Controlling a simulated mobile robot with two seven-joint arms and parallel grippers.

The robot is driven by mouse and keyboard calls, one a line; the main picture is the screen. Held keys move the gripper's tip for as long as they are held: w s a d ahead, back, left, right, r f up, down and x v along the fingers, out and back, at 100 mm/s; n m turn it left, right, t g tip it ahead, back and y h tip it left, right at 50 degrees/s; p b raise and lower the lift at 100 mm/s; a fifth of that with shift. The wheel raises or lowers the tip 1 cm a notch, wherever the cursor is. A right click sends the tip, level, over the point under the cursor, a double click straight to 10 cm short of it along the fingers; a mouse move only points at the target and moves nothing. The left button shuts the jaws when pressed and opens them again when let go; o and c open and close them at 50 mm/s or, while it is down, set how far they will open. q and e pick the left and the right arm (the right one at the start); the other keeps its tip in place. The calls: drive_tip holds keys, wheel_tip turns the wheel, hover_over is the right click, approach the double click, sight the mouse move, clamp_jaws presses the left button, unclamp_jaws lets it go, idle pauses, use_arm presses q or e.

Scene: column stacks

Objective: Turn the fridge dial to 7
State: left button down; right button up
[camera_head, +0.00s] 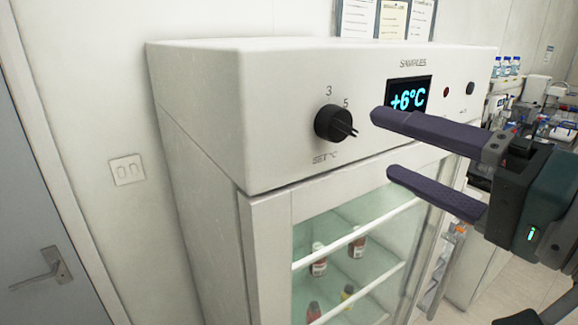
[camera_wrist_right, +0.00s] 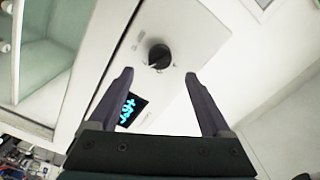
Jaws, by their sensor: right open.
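The fridge (camera_head: 215,130) is white with a glass door and a front panel at the top. The black round dial (camera_head: 333,123) sits on the left of the panel, with the numbers 3 and 5 visible above it. Its pointer points to the right and slightly down. A display (camera_head: 408,95) reads +6°C. My right gripper (camera_head: 382,146) is open and empty, in front of the panel to the right of the dial and apart from it. In the right wrist view the dial (camera_wrist_right: 159,56) lies beyond and between the open fingers (camera_wrist_right: 158,88). My left gripper is not seen.
Several small bottles (camera_head: 357,243) stand on shelves behind the fridge glass. A light switch (camera_head: 127,169) is on the wall and a grey door (camera_head: 40,200) is at the left. A cluttered bench (camera_head: 545,120) stands at the right. The space before the dial is clear.

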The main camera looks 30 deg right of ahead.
drive_tip(key=shift+s+d+b, duration=0.1)
drive_tip(key=shift+s+b, duration=0.3)
drive_tip(key=shift+s, duration=0.8)
